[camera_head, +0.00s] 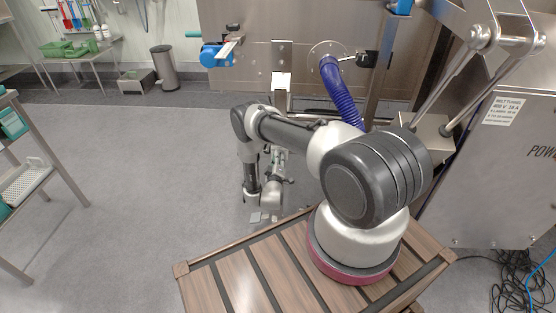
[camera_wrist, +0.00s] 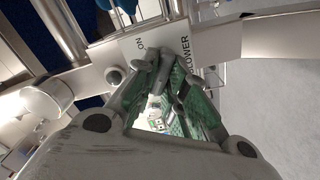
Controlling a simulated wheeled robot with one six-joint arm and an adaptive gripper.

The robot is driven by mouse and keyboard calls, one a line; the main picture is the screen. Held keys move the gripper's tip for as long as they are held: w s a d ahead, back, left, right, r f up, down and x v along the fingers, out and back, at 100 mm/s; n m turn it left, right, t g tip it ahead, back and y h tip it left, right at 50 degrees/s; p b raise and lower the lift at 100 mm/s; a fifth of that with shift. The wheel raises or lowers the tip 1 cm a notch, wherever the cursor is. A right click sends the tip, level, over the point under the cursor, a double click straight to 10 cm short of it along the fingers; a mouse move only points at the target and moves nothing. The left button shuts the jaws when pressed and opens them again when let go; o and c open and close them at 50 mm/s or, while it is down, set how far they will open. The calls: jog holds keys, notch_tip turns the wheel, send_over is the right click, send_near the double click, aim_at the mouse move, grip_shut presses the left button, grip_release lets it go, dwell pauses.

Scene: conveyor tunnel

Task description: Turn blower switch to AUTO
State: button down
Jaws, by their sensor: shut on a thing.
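In the wrist view, a pale label plate (camera_wrist: 212,45) carries the words ON and BLOWER, seen at an angle. My gripper (camera_wrist: 166,72) has grey fingers with green pads. Its fingertips come together at the plate's near edge and are shut on the blower switch, a small grey part mostly hidden between them. Which way the switch points cannot be made out, and no AUTO marking shows. In the head view my arm bends out over the floor in front of the tunnel, and the switch cannot be made out there.
In the head view, a slatted wooden surface (camera_head: 230,280) lies below, a blue corrugated hose (camera_head: 342,95) hangs behind my arm, and a steel cabinet (camera_head: 490,170) stands right.

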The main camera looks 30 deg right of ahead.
jog(key=m, duration=1.1)
jog(key=shift+s+d+r, duration=0.1)
jog(key=shift+s+d, duration=0.05)
dwell(0.4)
jog(key=c, duration=1.5)
grip_release()
jog(key=shift+o, duration=0.2)
jog(key=v, duration=1.2)
